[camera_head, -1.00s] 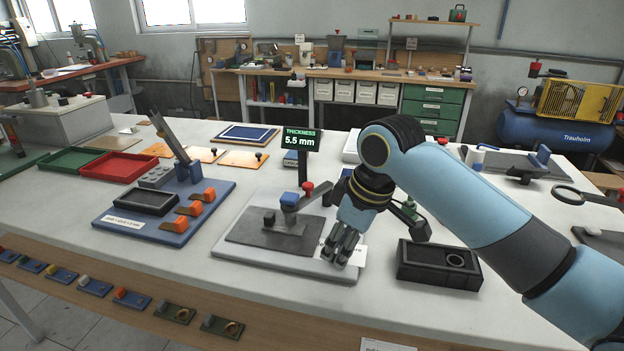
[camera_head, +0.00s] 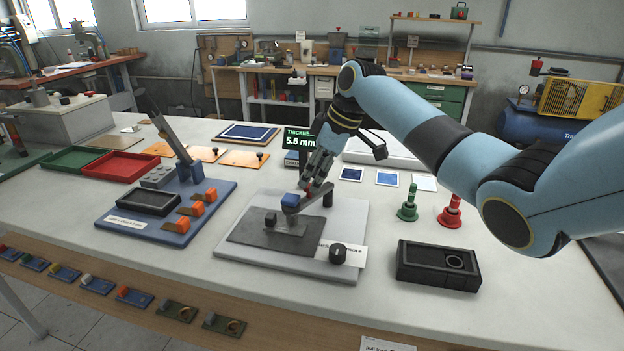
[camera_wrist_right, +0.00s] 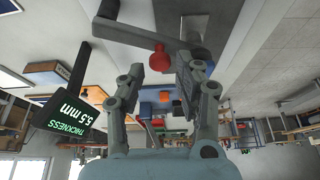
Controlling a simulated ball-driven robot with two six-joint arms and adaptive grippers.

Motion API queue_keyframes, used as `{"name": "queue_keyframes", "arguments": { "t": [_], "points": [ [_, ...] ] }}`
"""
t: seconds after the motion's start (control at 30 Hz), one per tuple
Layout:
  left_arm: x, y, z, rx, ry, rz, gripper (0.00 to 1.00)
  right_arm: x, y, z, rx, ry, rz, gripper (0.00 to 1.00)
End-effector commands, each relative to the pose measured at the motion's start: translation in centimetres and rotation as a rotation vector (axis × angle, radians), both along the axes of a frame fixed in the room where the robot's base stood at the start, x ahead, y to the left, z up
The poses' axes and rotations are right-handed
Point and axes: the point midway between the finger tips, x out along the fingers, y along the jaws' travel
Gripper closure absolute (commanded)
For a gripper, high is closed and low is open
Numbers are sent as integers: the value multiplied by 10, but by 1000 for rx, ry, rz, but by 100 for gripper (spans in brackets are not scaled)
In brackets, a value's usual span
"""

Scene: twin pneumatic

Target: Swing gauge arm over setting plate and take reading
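The thickness gauge stands on a light grey base (camera_head: 235,268) with a darker setting plate (camera_head: 262,232) on it. Its grey arm (camera_head: 318,201) carries a blue block (camera_head: 290,200) and a red knob (camera_head: 308,188) over the plate. The display (camera_head: 299,140) reads 5.5 mm. A black knob (camera_head: 337,254) sits at the base's front right, beside a partly covered label. My right gripper (camera_head: 311,184) is at the red knob from above. In the right wrist view its fingers (camera_wrist_right: 160,72) are apart, with the red knob (camera_wrist_right: 159,58) between their tips; contact cannot be told. My left gripper is not in view.
A black tray (camera_head: 438,266) stands right of the gauge, with green (camera_head: 408,205) and red (camera_head: 451,212) stamp-like tools behind it. A blue fixture board (camera_head: 170,225) with orange blocks stands left. Bare table lies in front of the gauge.

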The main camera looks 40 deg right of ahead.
Motion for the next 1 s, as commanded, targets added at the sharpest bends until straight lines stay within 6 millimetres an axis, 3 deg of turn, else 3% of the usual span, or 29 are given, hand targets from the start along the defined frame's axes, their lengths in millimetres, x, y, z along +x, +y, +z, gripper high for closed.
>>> {"name": "queue_keyframes", "arguments": {
  "t": [0.2, 0.47, 0.73, 1.0],
  "points": [
    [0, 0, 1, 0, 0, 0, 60, 5, 4, -17, -1, 1, 0, 66],
    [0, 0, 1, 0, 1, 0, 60, 6, 4, -18, -1, 0, 0, 66],
    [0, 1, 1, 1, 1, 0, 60, 6, 4, -18, -1, 0, 0, 100],
    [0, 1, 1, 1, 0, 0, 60, 6, 4, -18, -1, -1, 0, 100]
  ]
}}
